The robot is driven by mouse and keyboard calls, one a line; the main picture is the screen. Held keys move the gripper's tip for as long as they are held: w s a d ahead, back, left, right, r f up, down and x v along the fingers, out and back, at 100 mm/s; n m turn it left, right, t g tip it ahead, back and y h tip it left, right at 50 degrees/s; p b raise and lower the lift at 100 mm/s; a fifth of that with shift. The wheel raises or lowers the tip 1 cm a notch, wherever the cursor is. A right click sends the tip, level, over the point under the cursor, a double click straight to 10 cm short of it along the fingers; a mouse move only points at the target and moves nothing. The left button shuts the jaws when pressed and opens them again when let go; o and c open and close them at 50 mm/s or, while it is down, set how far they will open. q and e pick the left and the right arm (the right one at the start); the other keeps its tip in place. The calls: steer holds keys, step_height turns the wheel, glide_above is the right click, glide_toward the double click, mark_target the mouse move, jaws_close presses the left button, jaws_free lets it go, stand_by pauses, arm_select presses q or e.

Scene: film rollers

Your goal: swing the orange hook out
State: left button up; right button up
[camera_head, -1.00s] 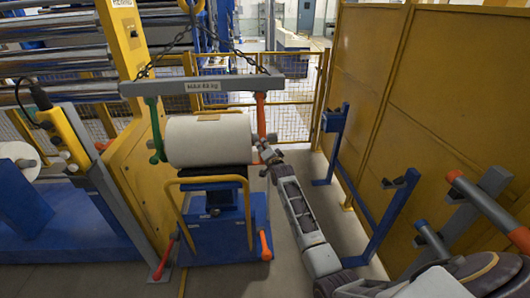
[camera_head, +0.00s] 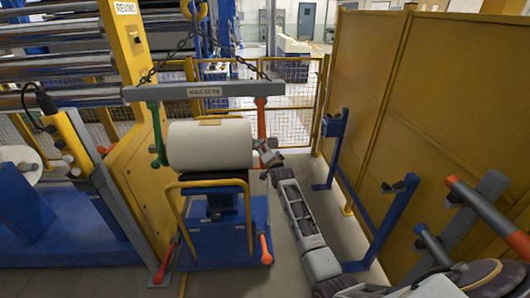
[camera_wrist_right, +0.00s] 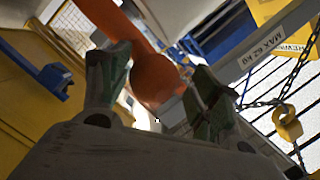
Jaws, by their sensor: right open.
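The orange hook (camera_head: 261,122) hangs from the right end of a grey lifting beam (camera_head: 203,91). Its lower end is by the right end of a white film roll (camera_head: 209,145). In the right wrist view the orange hook (camera_wrist_right: 154,72) runs down to a rounded end between the two fingers. My right gripper (camera_head: 268,155) is at the hook's lower end, and its fingers (camera_wrist_right: 158,95) are open around it. I cannot tell whether they touch it. A green hook (camera_head: 155,130) hangs at the beam's left end, beside the roll. My left gripper is not in view.
The roll rests above a blue lift cart (camera_head: 228,228) with a yellow handle (camera_head: 212,181). Chains (camera_head: 240,62) hold the beam. A blue stand (camera_head: 370,235) and a yellow wall (camera_head: 440,110) are at the right. Yellow machinery (camera_head: 130,150) is at the left.

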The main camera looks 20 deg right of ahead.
steer(key=shift+f, duration=0.1)
steer(key=shift+s+a, duration=0.15)
steer(key=shift+s, duration=0.85)
steer(key=s+a+r, duration=0.1)
steer(key=s, duration=0.8)
steer(key=shift+s+a+r, duration=0.25)
steer(key=shift+s, duration=0.1)
stand_by(0.4)
